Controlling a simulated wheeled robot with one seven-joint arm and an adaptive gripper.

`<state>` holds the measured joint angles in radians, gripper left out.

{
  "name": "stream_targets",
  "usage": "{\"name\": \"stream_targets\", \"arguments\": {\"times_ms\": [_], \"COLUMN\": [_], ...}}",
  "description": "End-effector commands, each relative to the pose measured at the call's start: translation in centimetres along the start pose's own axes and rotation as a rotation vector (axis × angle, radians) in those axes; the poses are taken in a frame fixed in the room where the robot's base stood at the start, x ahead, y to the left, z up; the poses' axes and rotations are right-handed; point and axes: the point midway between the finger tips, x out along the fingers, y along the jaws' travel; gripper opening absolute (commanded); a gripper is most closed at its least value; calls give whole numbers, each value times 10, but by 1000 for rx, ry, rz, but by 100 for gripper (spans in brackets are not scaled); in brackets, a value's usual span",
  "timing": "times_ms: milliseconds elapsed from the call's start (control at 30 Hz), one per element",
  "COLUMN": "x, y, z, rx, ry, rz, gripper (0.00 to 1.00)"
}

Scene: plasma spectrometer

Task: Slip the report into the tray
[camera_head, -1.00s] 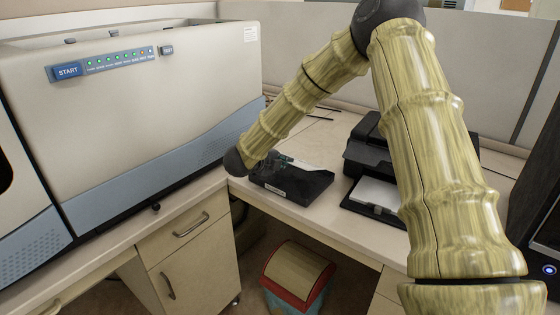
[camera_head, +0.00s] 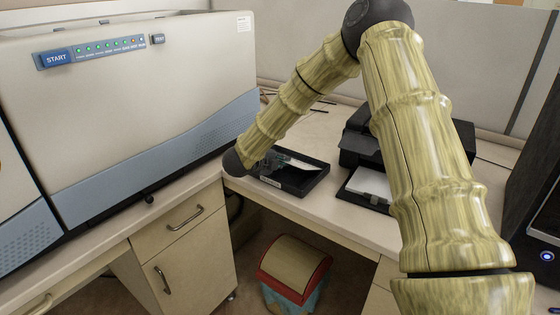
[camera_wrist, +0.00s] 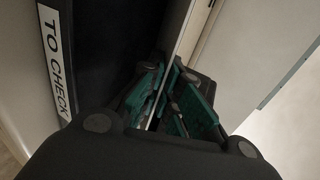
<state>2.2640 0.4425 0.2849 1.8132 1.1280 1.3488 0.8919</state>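The report is a white sheet (camera_head: 302,164) that shows above the tray in the head view. In the wrist view the report (camera_wrist: 187,35) is seen nearly edge-on, running down between the green finger pads. My gripper (camera_wrist: 172,102) is closed around it; in the head view the gripper (camera_head: 270,161) is small and partly hidden by my arm's end. The tray (camera_head: 318,181) is black and low, with a white label on its front. In the wrist view the tray (camera_wrist: 100,45) is dark, left of the fingers, with its "TO CHECK" label. Contact between report and tray floor is unclear.
A black printer (camera_head: 358,150) with white paper in its front stands right of the tray, partly behind my arm. The large spectrometer (camera_head: 130,110) stands to the left. A red-rimmed bin (camera_head: 295,270) is below the desk (camera_head: 340,225). Bare desk lies before the tray.

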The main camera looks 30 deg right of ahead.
Motion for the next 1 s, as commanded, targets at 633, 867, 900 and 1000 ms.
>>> {"name": "stream_targets", "arguments": {"times_ms": [633, 867, 900, 1000], "x": [-18, -60, -67, -84], "y": [0, 0, 0, 0], "z": [1, 0, 1, 0], "rx": [-1, -1, -1, 0], "ry": [-1, -2, -3, -2], "rz": [0, 0, -1, 0], "gripper": [30, 30, 30, 30]}}
